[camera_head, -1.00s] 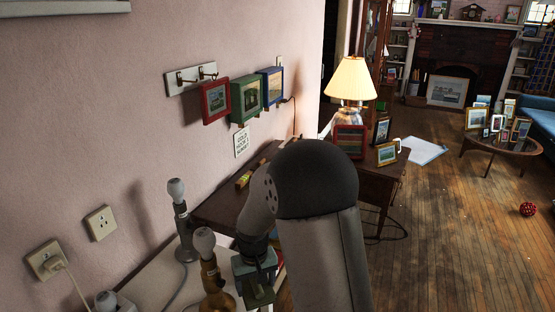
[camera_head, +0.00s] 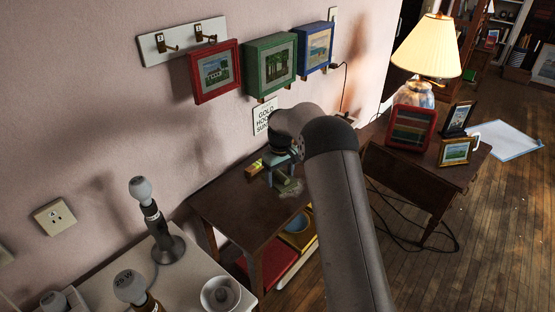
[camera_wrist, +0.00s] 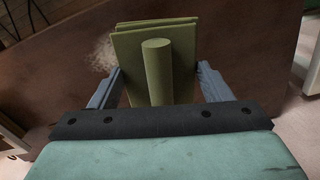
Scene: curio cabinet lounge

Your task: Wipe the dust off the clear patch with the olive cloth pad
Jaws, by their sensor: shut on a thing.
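The olive cloth pad (camera_wrist: 185,50) is a flat layered block with a round post, seen large in the wrist view. My gripper (camera_wrist: 160,72) is shut on it, with a finger at each side. In the head view my gripper (camera_head: 281,168) holds the pad (camera_head: 284,185) low over the dark wooden side table (camera_head: 235,207). A pale dust patch (camera_head: 296,192) shows on the tabletop beside and partly behind the pad. It also shows in the wrist view (camera_wrist: 102,55), left of the pad. Whether the pad touches the table cannot be told.
A small yellow-green object (camera_head: 254,169) lies at the table's wall side. Framed pictures (camera_head: 270,64) hang above. A lamp (camera_head: 427,50) stands farther right.

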